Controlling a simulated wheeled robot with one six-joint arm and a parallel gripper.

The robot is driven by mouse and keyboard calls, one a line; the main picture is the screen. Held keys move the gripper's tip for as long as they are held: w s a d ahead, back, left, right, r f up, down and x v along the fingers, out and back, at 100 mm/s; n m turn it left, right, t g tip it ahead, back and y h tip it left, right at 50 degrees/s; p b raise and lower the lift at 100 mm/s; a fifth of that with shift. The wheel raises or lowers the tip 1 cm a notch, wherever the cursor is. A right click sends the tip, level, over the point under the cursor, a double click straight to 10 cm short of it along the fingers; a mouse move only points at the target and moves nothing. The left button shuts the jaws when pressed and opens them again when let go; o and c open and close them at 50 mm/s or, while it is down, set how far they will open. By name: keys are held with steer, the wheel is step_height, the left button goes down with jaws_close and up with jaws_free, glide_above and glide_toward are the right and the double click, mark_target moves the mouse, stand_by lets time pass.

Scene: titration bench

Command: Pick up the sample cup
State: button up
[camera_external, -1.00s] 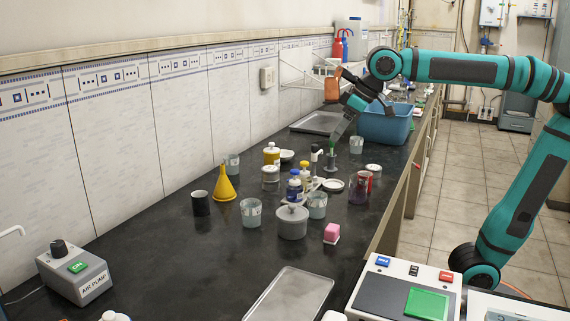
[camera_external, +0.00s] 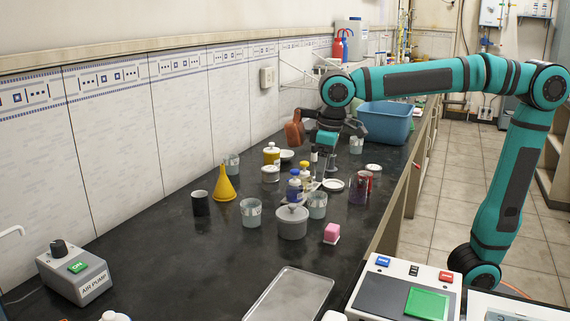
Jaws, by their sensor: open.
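Several small cups stand on the black bench, and I cannot tell for certain which is the sample cup. Two labelled, clear cups stand near the middle, a left cup (camera_external: 250,213) and a right cup (camera_external: 317,206). Two similar ones stand farther back, one by the wall (camera_external: 232,164) and one near the blue tub (camera_external: 356,146). My gripper (camera_external: 323,158) is open and points down over the back of the bottle cluster, left of the far cup. Its fingertips are small and hard to separate from the things behind them. I see nothing held.
A yellow funnel (camera_external: 224,184), black cup (camera_external: 200,203), lidded grey pot (camera_external: 292,223), blue-capped bottle (camera_external: 294,188), red-dark jar (camera_external: 359,189) and pink block (camera_external: 332,232) crowd the middle. A blue tub (camera_external: 386,122) stands behind.

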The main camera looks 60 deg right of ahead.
mark_target(317, 197)
steer(key=f, duration=0.6)
steer(key=w+f, duration=0.1)
steer(key=f, duration=0.2)
steer(key=shift+w+a+f, duration=0.1)
steer(key=shift+a+f, duration=0.2)
steer(key=shift+f, duration=0.1)
steer(key=shift+c, duration=0.2)
steer(key=c, duration=1.1)
